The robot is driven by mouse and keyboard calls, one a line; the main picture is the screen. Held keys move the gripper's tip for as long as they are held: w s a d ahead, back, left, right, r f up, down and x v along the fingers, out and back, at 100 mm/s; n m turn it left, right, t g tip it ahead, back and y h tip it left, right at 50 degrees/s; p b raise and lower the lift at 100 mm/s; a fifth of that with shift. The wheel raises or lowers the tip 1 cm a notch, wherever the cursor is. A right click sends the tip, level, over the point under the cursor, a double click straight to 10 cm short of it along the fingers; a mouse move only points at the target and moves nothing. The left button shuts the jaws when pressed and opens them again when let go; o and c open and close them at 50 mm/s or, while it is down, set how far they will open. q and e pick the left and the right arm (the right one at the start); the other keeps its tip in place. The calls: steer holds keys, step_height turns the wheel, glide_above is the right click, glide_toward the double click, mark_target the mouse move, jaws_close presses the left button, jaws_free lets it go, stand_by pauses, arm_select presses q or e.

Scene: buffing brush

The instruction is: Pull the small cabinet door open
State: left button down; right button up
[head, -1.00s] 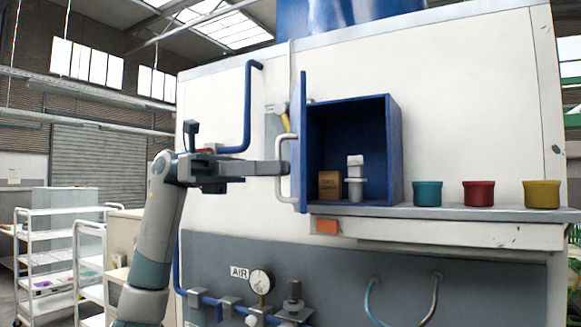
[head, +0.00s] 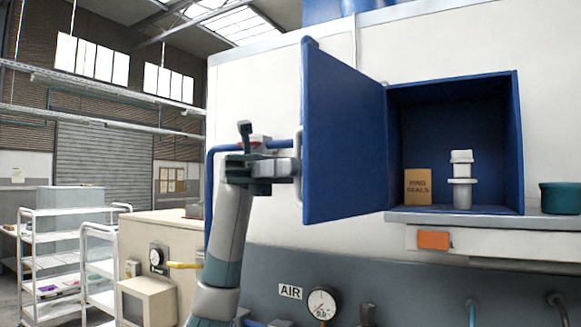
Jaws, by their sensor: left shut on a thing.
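The small blue cabinet (head: 518,140) stands on a shelf against the white wall. Its blue door (head: 343,140) is swung out wide on the cabinet's left side, with its inner face toward me. A pale handle (head: 298,168) sits at the door's free edge, on its outer side. My left gripper (head: 290,168) is at this handle and shut on it; the fingertips are small and partly hidden by the handle. Inside the cabinet are a brown box (head: 417,187) and a white flanged fitting (head: 462,180). My right gripper is out of view.
A teal pot (head: 560,198) stands on the shelf (head: 400,216) right of the cabinet. An orange block (head: 433,240) is on the shelf's front. A gauge (head: 322,303) and pipes are below. White carts (head: 50,262) stand at left.

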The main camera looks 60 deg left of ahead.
arm_select(q)
steer(key=shift+w+a, duration=0.1)
steer(key=shift+a, duration=0.3)
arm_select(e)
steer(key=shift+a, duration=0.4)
arm_select(q)
steer(key=c, duration=1.9)
jaws_free()
steer(key=shift+w+d, duration=0.1)
steer(key=shift+w, duration=0.25)
steer(key=shift+s, duration=0.25)
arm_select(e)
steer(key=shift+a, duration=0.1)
